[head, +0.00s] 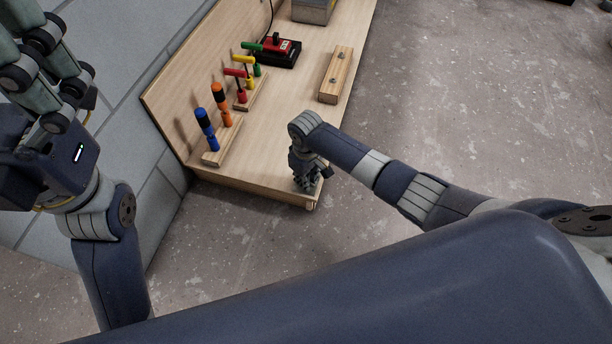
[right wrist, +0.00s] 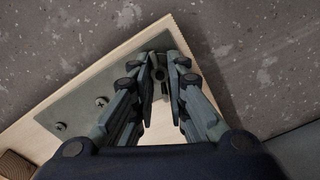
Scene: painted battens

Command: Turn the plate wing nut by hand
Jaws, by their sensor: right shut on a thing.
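The grey metal plate (right wrist: 85,112) lies on the corner of the wooden bench, with two screw heads in its visible part. The wing nut (right wrist: 159,74) is a small dark piece between my right fingertips, partly hidden by them. My right gripper (right wrist: 159,66) is shut on it, one finger on each side. In the head view my right gripper (head: 308,182) points down at the bench's near corner and hides the plate and nut. My left gripper (head: 45,70) is raised at the upper left, away from the bench; its fingertips are partly cut off.
On the bench (head: 285,125) stand racks of coloured-handled tools (head: 221,105) along the back panel. A red and black device (head: 279,51), a wooden block with two fittings (head: 336,75) and a grey box (head: 312,10) stand farther off. The bench middle is clear.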

